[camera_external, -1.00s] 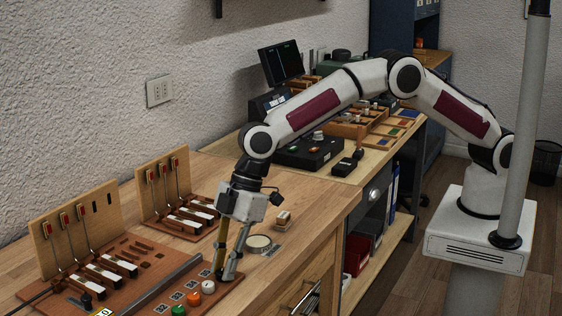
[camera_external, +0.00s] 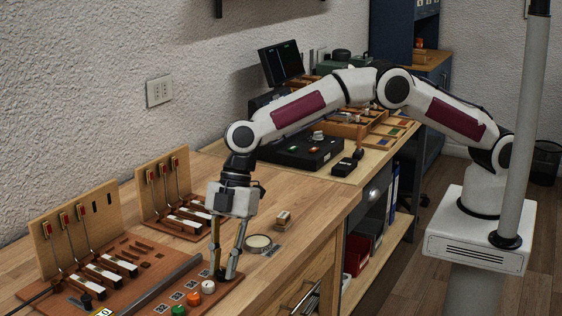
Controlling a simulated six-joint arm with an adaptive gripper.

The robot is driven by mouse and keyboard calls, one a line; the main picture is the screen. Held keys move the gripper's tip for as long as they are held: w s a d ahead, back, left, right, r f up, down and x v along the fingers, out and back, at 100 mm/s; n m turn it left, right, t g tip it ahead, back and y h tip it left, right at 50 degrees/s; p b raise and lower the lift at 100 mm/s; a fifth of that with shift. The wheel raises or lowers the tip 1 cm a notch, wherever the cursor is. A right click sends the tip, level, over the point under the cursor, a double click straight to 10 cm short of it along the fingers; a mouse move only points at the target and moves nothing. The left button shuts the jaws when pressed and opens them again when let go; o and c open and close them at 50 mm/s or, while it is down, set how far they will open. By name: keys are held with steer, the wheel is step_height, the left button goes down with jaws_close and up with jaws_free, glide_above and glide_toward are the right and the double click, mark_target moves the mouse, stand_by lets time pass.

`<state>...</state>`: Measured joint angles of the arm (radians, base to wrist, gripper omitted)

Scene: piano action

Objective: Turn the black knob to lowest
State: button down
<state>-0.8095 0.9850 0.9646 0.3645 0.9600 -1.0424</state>
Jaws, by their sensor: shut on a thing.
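My gripper (camera_external: 223,272) points down at the front right end of the reddish-brown board (camera_external: 135,291). Its fingers are closed around the black knob (camera_external: 222,274), which is small and mostly hidden between the fingertips. The knob's marking and exact angle cannot be seen. A white knob (camera_external: 208,286), an orange knob (camera_external: 194,299) and a green knob (camera_external: 179,310) stand in a row beside it, toward the front left.
Key-action models with wooden back panels (camera_external: 75,222) stand on the left of the bench. A grey bar (camera_external: 160,284) lies across the board. A round pale dish (camera_external: 259,242) and a small wooden block (camera_external: 283,218) lie just behind and right of my gripper.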

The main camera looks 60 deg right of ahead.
steer(key=c, duration=1.9)
jaws_free()
steer(key=shift+d+r, duration=0.1)
steer(key=shift+d+r, duration=0.2)
steer(key=shift+r, duration=0.2)
steer(key=shift+w+d, duration=0.2)
steer(key=shift+d, duration=1.8)
steer(key=shift+w+d, duration=0.25)
steer(key=shift+d, duration=1.7)
steer(key=shift+w+d, duration=0.2)
steer(key=shift+d, duration=1.8)
